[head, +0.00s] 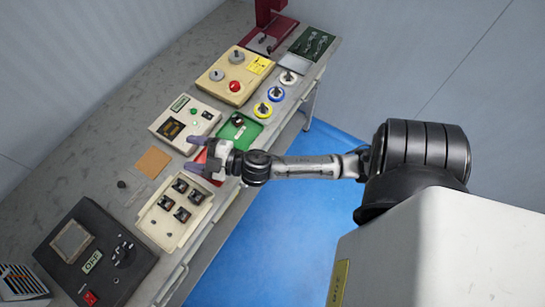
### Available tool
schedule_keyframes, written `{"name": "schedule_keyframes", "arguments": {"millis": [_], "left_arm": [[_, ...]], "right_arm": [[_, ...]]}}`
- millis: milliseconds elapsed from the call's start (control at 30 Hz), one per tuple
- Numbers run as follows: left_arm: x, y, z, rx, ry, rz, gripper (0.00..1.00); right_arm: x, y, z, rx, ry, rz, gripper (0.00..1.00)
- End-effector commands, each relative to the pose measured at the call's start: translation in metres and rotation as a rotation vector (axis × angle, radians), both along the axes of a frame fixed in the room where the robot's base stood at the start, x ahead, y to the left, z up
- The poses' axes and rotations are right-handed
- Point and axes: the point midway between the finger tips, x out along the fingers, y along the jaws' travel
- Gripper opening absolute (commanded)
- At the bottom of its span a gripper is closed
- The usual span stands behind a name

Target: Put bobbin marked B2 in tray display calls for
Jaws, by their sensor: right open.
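Several dark bobbins (182,215) sit in the cream tray (148,226); their markings are too small to read, so I cannot tell which is B2. A green tray (250,130) holds one dark round piece (238,121). A red tray (201,158) shows partly beneath my right gripper (193,154), which hides much of it. That gripper is open, its fingers pointing left, with nothing seen between them. A beige box with a dark display (172,128) stands just behind the gripper; its text is unreadable. My left gripper is not in view.
White, blue and yellow spools (276,94) stand right of a cream machine with a red button (235,86). A brown pad (153,162) lies left of the gripper. A black console (95,255) fills the near left. The bench's back strip is clear.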

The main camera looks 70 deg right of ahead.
Motion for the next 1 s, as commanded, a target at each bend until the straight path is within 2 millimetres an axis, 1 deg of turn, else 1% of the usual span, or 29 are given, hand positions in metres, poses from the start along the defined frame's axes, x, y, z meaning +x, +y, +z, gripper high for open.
{"name": "schedule_keyframes", "arguments": {"millis": [33, 67, 133, 167, 200, 267, 300, 400, 500, 533, 600, 700, 800, 1000], "left_arm": [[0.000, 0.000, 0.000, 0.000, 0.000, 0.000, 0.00], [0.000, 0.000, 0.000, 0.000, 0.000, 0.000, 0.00], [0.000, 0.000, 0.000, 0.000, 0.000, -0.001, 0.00], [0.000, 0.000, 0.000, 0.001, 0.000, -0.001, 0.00], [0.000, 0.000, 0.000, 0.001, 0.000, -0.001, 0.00], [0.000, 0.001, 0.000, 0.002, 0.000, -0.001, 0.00], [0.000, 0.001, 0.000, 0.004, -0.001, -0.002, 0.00], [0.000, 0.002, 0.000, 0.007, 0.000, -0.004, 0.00], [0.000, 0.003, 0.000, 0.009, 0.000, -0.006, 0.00], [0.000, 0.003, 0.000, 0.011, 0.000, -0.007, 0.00], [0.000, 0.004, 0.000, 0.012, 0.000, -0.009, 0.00], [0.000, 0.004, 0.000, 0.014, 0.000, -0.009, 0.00], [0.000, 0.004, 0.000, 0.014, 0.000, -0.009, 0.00], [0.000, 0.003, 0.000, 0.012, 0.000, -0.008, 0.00]], "right_arm": [[-0.014, -0.005, -0.015, 0.090, 0.095, -0.096, 0.65], [-0.022, -0.009, -0.025, 0.138, 0.158, -0.150, 0.65], [-0.044, -0.013, -0.050, 0.235, 0.319, -0.262, 0.65], [-0.055, -0.013, -0.061, 0.274, 0.394, -0.302, 0.65], [-0.071, -0.011, -0.075, 0.319, 0.493, -0.347, 0.65], [-0.096, -0.005, -0.094, 0.375, 0.643, -0.400, 0.65], [-0.112, 0.000, -0.104, 0.408, 0.739, -0.423, 0.65], [-0.151, 0.015, -0.123, 0.465, 0.955, -0.454, 0.65], [-0.183, 0.030, -0.133, 0.499, 1.126, -0.458, 0.65], [-0.191, 0.034, -0.134, 0.506, 1.167, -0.456, 0.65], [-0.206, 0.041, -0.137, 0.517, 1.244, -0.448, 0.65], [-0.219, 0.048, -0.138, 0.525, 1.311, -0.439, 0.65], [-0.224, 0.050, -0.138, 0.526, 1.338, -0.436, 0.65], [-0.225, 0.050, -0.138, 0.527, 1.341, -0.435, 0.65]]}}
